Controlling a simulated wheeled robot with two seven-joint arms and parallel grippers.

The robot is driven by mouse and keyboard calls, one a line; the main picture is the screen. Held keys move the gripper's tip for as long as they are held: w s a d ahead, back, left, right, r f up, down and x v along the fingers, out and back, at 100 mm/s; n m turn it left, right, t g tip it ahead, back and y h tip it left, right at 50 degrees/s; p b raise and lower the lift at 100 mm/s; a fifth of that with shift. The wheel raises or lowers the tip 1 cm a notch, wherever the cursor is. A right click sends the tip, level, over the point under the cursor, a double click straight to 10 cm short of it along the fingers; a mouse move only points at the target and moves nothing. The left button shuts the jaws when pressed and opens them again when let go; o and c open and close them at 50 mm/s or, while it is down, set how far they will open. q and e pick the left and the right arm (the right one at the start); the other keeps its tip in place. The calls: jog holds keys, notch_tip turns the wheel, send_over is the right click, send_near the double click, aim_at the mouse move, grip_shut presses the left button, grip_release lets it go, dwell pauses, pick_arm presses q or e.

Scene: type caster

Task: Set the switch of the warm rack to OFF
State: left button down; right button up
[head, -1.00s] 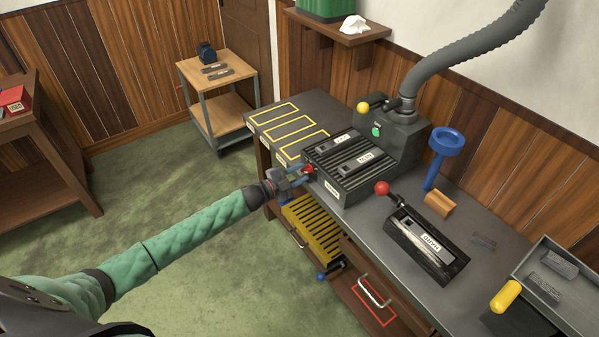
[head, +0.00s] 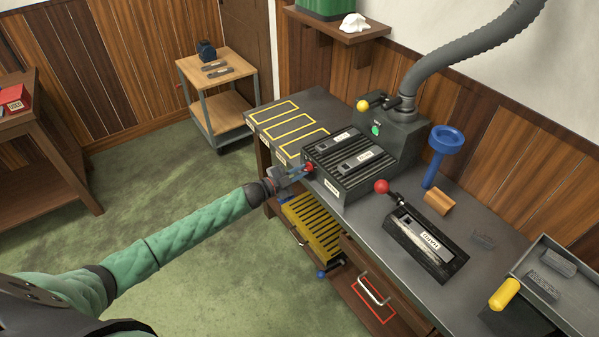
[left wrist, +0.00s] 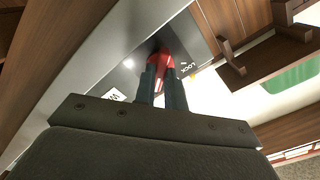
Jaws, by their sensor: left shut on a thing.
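The warm rack (head: 350,185) is a dark ribbed box on the workbench, with two labelled pieces lying on its top. Its red switch (head: 309,167) is on the left end face, and it also shows in the left wrist view (left wrist: 162,62). My left gripper (head: 300,172) is shut on the red switch, with one finger on each side of it. The fingers hide part of the switch, and I cannot read its setting. A partly visible white label lies beside it in the wrist view. My right gripper is not in view.
A black block with a red-knobbed lever (head: 382,187) stands right of the rack. A blue funnel-topped stand (head: 445,140) and a wooden block (head: 438,202) are behind it. A yellow slatted rack (head: 313,225) sits below the bench. A grey tray (head: 565,275) is at right.

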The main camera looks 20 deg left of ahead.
pick_arm(q)
jog(key=shift+n, duration=1.1)
jog(key=shift+n+p, duration=0.4)
jog(key=shift+n, duration=0.5)
jog(key=n, duration=0.3)
jog(key=shift+n, duration=1.4)
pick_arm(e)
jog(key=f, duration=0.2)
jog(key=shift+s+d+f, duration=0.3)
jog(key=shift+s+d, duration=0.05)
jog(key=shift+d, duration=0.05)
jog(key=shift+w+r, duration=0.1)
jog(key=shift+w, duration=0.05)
pick_arm(q)
jog(key=c, duration=1.5)
grip_release()
jog(key=shift+o, duration=0.2)
